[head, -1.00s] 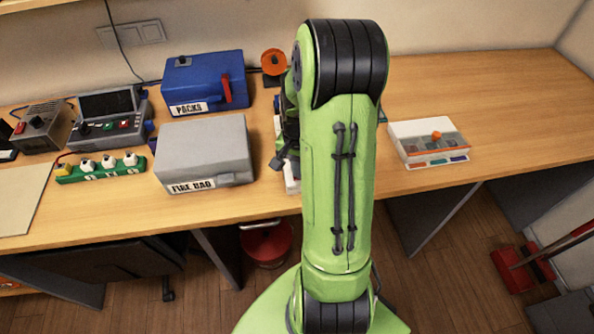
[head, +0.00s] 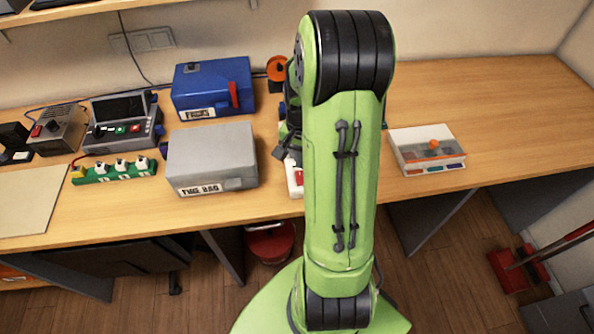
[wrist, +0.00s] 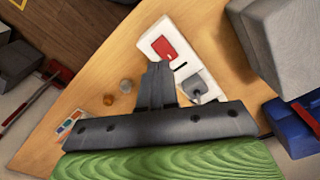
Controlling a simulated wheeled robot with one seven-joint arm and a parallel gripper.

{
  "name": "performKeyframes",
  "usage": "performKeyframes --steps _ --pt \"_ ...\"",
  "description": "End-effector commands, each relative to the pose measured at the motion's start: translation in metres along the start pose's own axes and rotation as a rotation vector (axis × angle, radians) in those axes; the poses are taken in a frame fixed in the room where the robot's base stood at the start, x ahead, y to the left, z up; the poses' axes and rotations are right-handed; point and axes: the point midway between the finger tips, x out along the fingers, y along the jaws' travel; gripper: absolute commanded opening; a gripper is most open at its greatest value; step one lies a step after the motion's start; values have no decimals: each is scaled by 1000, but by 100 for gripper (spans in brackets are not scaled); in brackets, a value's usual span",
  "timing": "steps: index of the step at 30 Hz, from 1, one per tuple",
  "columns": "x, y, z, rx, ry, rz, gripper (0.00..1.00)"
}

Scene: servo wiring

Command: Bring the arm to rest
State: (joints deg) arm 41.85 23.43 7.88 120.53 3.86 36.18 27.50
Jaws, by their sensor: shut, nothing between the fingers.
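My green arm stands in the middle of the head view, its black elbow raised in front of the workbench (head: 510,110). My gripper (wrist: 158,68) shows in the wrist view, with its two dark fingers together and nothing between them. It is over the bench, in front of a white panel (wrist: 183,48) with a red switch. In the head view the gripper is mostly hidden behind the arm. I cannot tell from these frames whether it touches the panel.
A grey box (head: 212,153), a blue box (head: 213,90) and a green strip with white knobs (head: 115,172) stand left of the arm. A white tray (head: 428,150) lies to its right. The far right bench top is clear.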

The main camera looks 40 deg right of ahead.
Motion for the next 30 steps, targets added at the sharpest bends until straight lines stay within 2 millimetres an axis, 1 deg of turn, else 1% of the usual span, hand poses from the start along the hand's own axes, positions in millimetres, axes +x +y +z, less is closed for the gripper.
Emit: performKeyframes --steps 8,10,11,14,15,16,17,18,20,21,24,25,27,30 --pt "0 0 0 -2 1 0 0" --pt "-9 -4 5 -32 16 -5 0" --pt "-17 -8 9 -61 29 -9 0" --pt "-60 -24 39 -222 102 -34 0" --pt "-79 -28 57 -304 137 -48 0" --pt "-93 -31 71 -367 162 -59 0" --pt "-105 -32 85 -428 187 -72 0" --pt "-120 -33 104 -511 219 -90 0" --pt "-139 -29 132 -632 266 -121 0" --pt "-149 -25 151 -712 296 -143 0" --pt "-167 -10 190 -894 366 -201 0" --pt "-170 -5 200 -941 382 -217 0" --pt "-174 5 216 -1025 412 -249 0" --pt "-175 12 227 -1092 434 -272 0"
